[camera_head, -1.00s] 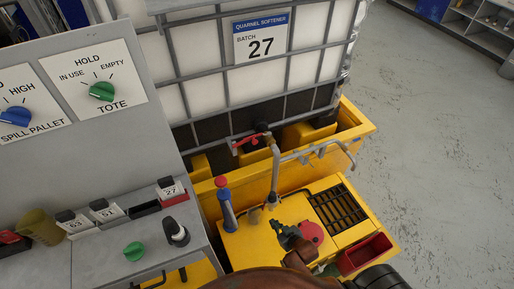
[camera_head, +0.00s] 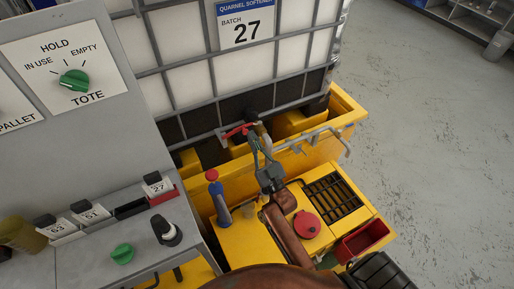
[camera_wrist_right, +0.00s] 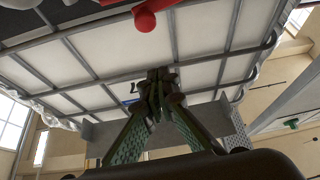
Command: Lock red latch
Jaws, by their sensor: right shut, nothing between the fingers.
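A red lever handle (camera_head: 238,130) sits on the outlet valve at the lower front of the white caged tote (camera_head: 190,85). My right gripper (camera_head: 256,146) reaches up to this valve, its fingertips just below and right of the red handle. In the wrist view its green-grey fingers (camera_wrist_right: 157,88) meet at the tips, shut and empty. A red rounded handle end (camera_wrist_right: 146,18) shows above them, apart from the tips. I cannot tell in the head view whether the fingers touch the valve. My left gripper is out of view.
A yellow spill pallet (camera_head: 345,115) surrounds the tote's base. A blue lever with a red knob (camera_head: 213,176), a red round cap (camera_head: 306,225), a black grate (camera_head: 333,197) and a red bin (camera_head: 363,241) are nearby. A grey control panel (camera_head: 100,150) stands left.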

